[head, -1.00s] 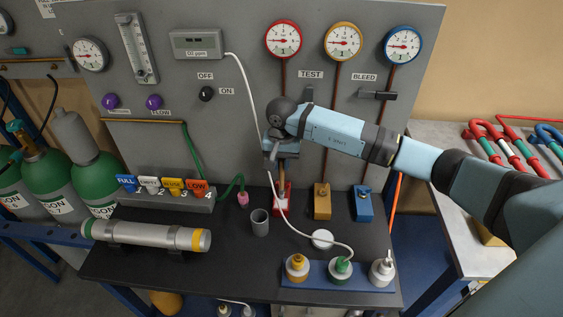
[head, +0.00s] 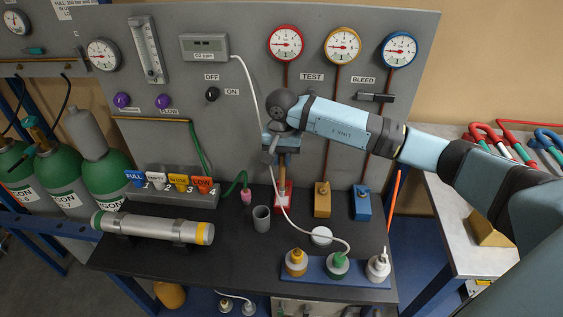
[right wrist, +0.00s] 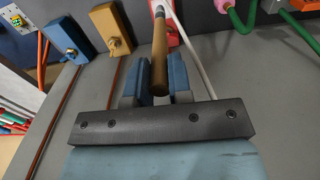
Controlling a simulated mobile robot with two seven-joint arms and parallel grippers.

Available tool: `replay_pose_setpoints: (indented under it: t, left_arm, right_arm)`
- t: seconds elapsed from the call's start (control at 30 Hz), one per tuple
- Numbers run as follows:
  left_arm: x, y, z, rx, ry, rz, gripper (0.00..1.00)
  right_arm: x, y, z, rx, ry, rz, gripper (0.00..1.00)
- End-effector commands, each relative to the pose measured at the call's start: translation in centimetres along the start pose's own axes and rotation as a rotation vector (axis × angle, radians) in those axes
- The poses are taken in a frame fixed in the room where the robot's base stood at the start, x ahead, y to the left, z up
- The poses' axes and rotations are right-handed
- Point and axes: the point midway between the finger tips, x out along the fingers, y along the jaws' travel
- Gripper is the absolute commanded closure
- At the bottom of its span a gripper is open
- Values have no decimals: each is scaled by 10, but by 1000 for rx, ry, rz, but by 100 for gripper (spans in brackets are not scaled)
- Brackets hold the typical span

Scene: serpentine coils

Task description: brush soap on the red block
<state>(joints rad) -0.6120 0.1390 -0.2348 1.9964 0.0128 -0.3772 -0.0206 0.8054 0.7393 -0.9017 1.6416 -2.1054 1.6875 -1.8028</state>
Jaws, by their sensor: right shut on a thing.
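The red block (head: 283,204) stands on the dark bench against the grey panel, below the red-rimmed gauge. It also shows in the right wrist view (right wrist: 172,35), partly hidden behind a brush. My right gripper (head: 281,150) is just above the red block. It is shut on the brush's wooden handle (right wrist: 160,55); the handle (head: 282,172) points down toward the block in the head view. The brush's far end is at the block, but I cannot tell whether it touches. Which container holds soap is not clear. My left gripper is not in view.
A yellow-brown block (head: 322,203) and a blue block (head: 362,205) stand to the right. A grey cup (head: 261,219) and a white round lid (head: 322,236) are in front. A white hose (head: 301,228) passes close to my gripper.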

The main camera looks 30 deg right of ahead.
Motion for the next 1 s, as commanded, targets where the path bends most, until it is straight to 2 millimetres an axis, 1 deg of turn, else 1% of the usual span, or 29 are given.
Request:
replay_pose_setpoints:
  t: [0.03, 0.1, 0.33, 0.6, 1.0]
  left_arm:
    - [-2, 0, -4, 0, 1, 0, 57]
    - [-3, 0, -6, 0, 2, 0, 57]
    - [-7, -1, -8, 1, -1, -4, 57]
    - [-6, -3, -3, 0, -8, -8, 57]
    - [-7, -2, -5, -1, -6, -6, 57]
  right_arm:
    - [-7, 0, 0, 1, 1, -1, 100]
    - [-14, 0, 0, 4, 1, -1, 100]
    - [-31, 2, 0, 12, 1, 0, 100]
    - [-32, 2, 0, 13, 0, 0, 100]
    - [-32, 2, 0, 13, 0, 0, 100]
